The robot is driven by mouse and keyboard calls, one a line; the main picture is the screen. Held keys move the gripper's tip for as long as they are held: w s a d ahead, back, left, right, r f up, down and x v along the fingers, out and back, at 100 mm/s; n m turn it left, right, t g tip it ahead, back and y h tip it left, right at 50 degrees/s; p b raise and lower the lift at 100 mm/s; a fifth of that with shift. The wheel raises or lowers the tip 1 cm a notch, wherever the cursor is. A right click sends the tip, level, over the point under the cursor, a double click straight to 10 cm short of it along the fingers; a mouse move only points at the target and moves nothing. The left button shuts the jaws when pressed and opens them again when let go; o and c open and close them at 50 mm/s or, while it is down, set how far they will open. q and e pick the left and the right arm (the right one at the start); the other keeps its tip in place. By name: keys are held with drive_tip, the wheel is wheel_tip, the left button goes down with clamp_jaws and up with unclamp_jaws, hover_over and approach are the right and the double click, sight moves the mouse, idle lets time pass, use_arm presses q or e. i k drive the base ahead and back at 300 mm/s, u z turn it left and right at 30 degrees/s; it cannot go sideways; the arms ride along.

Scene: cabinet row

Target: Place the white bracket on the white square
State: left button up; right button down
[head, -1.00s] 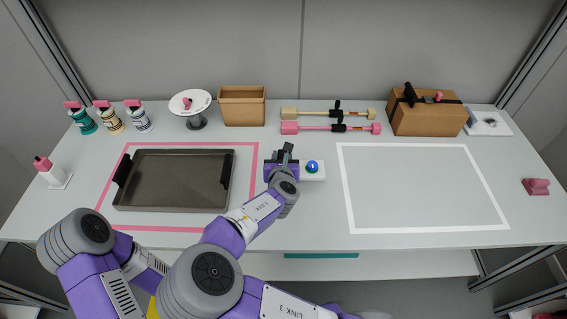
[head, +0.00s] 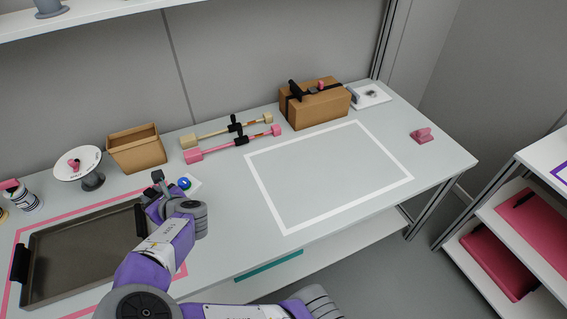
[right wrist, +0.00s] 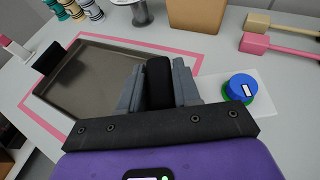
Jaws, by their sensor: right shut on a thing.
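The white square is an outline (head: 285,231) on the right part of the table, and its inside is empty. No white bracket is plain to me; a small white plate (head: 380,99) with a grey part on it lies at the back right. My right gripper (head: 156,183) is over the table between the tray and the square. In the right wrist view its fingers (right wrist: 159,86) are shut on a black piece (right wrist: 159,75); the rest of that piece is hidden. My left gripper is not in view.
A dark tray (head: 75,258) lies left of my right gripper, inside a pink outline. Behind the square are two bars (head: 240,143) and a strapped box (head: 315,106). A pink bracket (head: 422,135) is at right.

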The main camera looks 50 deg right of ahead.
sight(332, 174)
drive_tip(key=u, duration=1.35)
drive_tip(key=k, duration=1.1)
drive_tip(key=z, duration=1.85)
drive_tip(key=i, duration=0.5)
